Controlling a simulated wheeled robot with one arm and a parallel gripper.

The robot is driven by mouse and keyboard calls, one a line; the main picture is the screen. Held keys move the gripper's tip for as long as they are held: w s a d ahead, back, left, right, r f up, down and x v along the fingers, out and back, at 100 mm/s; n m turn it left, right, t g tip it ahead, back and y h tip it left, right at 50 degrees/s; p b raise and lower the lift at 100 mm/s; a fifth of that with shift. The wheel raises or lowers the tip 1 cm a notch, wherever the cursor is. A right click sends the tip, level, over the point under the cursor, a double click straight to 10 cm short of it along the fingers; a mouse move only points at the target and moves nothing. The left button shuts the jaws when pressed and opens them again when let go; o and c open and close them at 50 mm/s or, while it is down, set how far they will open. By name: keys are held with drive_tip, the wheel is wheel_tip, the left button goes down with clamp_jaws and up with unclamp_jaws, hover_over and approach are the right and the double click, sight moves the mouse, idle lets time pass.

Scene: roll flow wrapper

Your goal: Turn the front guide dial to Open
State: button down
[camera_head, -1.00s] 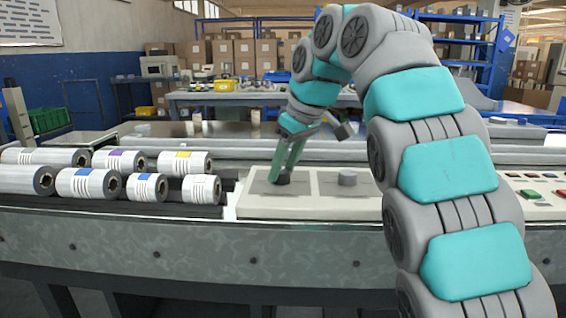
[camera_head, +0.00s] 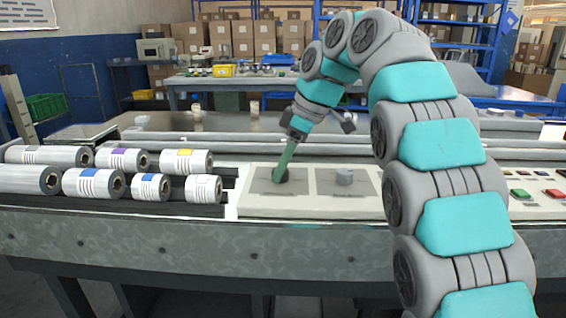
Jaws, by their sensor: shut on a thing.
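Two dials sit on a pale panel (camera_head: 300,207) at the machine's front, each on a grey plate. The left one is a dark dial (camera_head: 281,175). My gripper (camera_head: 280,176) reaches down to it with green fingers and is shut on it. The fingers line up one behind the other from here, and they partly hide this dial. The right one is a grey dial (camera_head: 344,176), untouched and standing clear of my gripper. No dial markings are readable, so I cannot tell which is the front guide dial or how either is set.
Several labelled film rolls (camera_head: 150,187) lie on the machine to the left. Red and green buttons (camera_head: 520,193) sit at the right, past my arm. A back table with a yellow bin (camera_head: 223,71) stands behind the machine.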

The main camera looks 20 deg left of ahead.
drive_tip(key=shift+c, duration=1.9)
unclamp_jaws()
